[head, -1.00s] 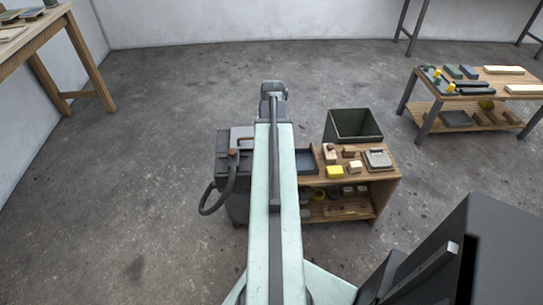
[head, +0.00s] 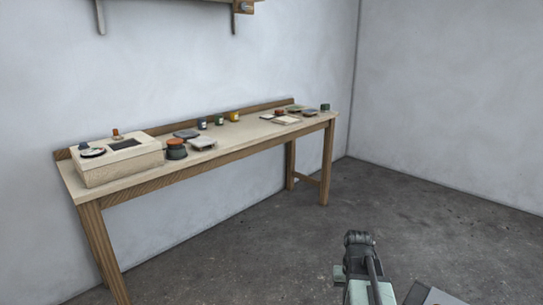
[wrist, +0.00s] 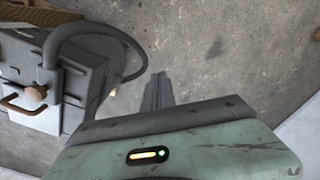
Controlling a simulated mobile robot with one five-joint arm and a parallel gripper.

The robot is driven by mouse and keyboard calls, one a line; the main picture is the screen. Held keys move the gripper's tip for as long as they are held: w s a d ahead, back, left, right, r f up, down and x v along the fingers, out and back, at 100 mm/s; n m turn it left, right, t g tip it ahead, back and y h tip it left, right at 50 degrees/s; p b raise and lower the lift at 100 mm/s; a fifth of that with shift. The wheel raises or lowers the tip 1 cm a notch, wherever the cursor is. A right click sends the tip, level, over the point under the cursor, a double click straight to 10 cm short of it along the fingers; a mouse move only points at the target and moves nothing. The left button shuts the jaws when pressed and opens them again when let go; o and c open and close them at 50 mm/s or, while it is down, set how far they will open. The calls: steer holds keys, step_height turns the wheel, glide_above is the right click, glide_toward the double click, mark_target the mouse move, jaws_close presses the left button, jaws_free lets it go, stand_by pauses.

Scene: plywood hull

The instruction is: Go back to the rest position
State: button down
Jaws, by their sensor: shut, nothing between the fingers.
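My gripper (wrist: 157,92) shows in the wrist view, with its two dark fingers together and nothing between them. It hangs over bare grey concrete floor. In the head view my arm shows at the bottom, right of the middle, and its fingertips cannot be made out there.
A grey machine (wrist: 58,82) with a black hose is left of my gripper in the wrist view, and a wooden edge (wrist: 35,14) is beyond it. In the head view a long workbench (head: 240,133) with jars and boxes stands along the wall. The floor (head: 420,210) right of it is clear.

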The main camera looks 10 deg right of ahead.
steer(key=s+a+n, duration=0.2)
steer(key=a+n, duration=0.1)
steer(key=a, duration=1.7)
step_height(320, 180, up, 25)
steer(key=w+p, duration=0.1)
steer(key=p, duration=2.4)
steer(key=shift+d, duration=0.45)
